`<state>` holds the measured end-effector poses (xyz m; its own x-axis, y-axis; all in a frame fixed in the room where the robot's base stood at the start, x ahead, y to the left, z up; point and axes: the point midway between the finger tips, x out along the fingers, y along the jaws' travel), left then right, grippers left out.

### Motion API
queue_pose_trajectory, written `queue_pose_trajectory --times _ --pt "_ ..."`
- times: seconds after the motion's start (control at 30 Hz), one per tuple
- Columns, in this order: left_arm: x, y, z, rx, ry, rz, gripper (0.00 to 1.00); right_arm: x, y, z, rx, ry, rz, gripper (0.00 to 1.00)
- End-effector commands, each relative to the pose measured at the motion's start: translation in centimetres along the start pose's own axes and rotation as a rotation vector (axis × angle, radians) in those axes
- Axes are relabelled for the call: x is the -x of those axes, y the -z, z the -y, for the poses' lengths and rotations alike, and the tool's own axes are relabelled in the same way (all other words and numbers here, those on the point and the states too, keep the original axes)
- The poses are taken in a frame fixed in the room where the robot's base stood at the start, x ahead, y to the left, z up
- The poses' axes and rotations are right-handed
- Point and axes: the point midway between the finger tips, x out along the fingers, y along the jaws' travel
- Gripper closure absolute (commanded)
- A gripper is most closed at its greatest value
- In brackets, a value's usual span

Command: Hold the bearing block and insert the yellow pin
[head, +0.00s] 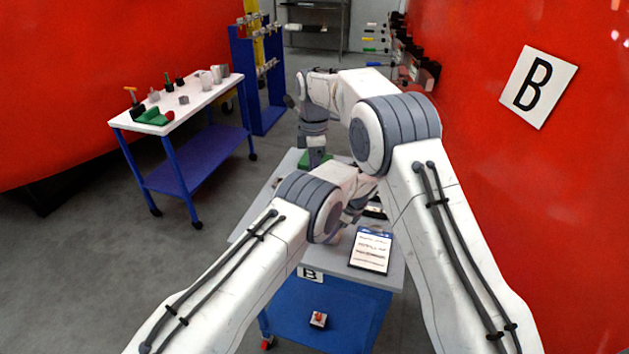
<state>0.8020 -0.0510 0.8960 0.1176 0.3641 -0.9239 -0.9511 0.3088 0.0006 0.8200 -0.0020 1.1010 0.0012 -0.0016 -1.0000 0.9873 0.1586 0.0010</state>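A green piece (312,160) sits on the grey cart top, partly hidden behind my arms; I cannot tell whether it is the bearing block. My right arm reaches across from the right, and its grey wrist end points down at this piece. The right gripper (317,156) is small and its fingers do not show clearly. My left arm comes in from the left and its wrist bends over the cart top. The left fingers are hidden behind the arm. I cannot make out a yellow pin at either gripper.
The grey cart top (395,272) carries a tablet (371,251). A small red-topped part (318,319) lies on its blue lower shelf. A white-topped blue cart (206,97) with several parts stands left. Red walls flank both sides. A blue rack (244,75) stands behind.

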Motion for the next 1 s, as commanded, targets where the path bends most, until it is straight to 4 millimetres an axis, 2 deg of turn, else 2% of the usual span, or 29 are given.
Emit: queue_pose_trajectory --times 0.33,0.37,0.43,0.47,0.77,0.87,1.0 --pt "0.1 -0.1 0.1 0.0 0.003 0.0 1.0 0.1 0.0 0.0 0.0 0.0 0.0 0.46" --pt "0.1 -0.1 0.1 0.0 0.003 0.0 0.36 0.1 0.0 0.0 0.0 0.0 0.0 0.46" --pt "0.1 -0.1 0.1 0.0 0.003 0.0 0.1 0.1 0.0 0.0 0.0 0.0 0.0 0.46" --pt "0.1 -0.1 0.1 0.0 0.002 0.0 0.05 0.1 0.0 0.0 0.0 0.0 0.0 0.46" --pt "0.1 0.0 0.0 0.0 0.001 0.0 0.05 0.0 0.0 0.0 0.0 0.0 0.0 0.46" --pt "0.9 0.0 0.1 0.0 0.003 -0.001 0.05 0.0 0.0 0.0 0.0 0.0 0.0 0.46" --pt "3.2 0.0 0.1 0.0 0.005 -0.001 0.05 0.0 0.0 0.0 0.0 0.0 0.0 0.46"
